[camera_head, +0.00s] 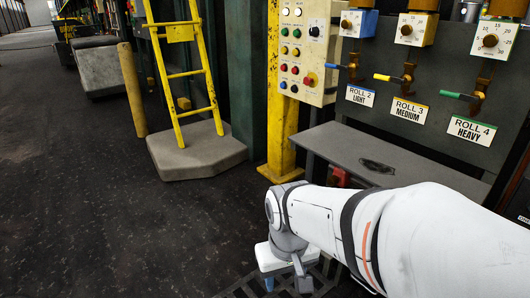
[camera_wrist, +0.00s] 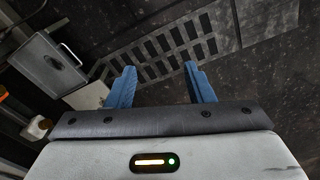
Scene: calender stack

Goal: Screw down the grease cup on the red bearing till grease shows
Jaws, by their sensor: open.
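My gripper (camera_wrist: 161,84) is open and empty, its two blue fingers apart above the dark floor in the wrist view. In the head view my gripper (camera_head: 284,272) is low at the bottom centre, pointing down. A small red part (camera_head: 340,176) shows below the grey bench, partly hidden by my arm; I cannot tell whether it is the red bearing. In the wrist view a tan and white knob-like part (camera_wrist: 38,128) is at the left edge, well away from the fingers; I cannot tell whether it is the grease cup. No grease can be made out.
A grey bench (camera_head: 335,143) stands before the panel of valves with Roll 2, 3 and 4 labels. A button box (camera_head: 299,50) hangs on a yellow column. A yellow ladder (camera_head: 190,75) stands on a concrete block (camera_head: 196,155). Floor at left is clear.

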